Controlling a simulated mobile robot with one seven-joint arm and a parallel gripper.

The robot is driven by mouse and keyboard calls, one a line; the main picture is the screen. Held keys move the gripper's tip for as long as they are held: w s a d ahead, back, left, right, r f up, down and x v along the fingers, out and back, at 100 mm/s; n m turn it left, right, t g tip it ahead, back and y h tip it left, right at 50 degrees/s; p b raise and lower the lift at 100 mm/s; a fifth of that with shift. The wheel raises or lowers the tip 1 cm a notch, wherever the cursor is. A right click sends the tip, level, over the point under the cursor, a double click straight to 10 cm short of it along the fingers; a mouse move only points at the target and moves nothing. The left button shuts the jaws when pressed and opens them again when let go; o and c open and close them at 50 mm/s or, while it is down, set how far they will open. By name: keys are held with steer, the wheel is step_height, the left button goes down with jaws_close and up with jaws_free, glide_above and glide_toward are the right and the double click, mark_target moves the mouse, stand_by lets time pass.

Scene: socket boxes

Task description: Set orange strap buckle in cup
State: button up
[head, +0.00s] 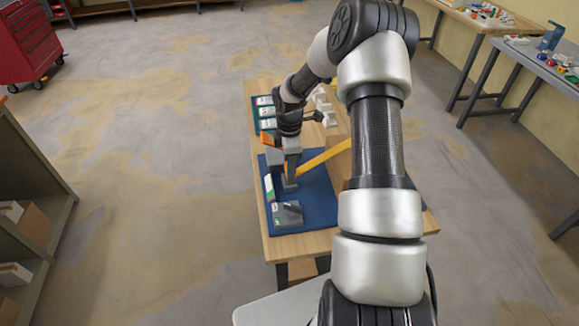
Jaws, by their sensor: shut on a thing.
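An orange strap (325,158) runs as a straight band from the right down to my gripper's fingertips. My gripper (290,176) points down over a blue mat (320,205) and is shut at the strap's left end. The buckle at that end is mostly hidden by the fingers. A small grey block (289,186) sits on the mat right under the fingertips; I cannot tell if it is the cup or whether the buckle touches it. A grey box (288,214) with a sloped top stands nearer on the mat.
A white and green label plate (269,188) stands at the mat's left edge. Several white-labelled boxes (266,112) stand on a green mat at the far left of the wooden table (277,248). White pieces (323,106) stand farther right.

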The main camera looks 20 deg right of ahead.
steer(key=shift+f+b, duration=0.35)
steer(key=shift+f, duration=0.15)
steer(key=o, duration=1.2)
steer(key=shift+o, duration=0.2)
step_height(320, 180, up, 18)
steer(key=shift+f, duration=0.25)
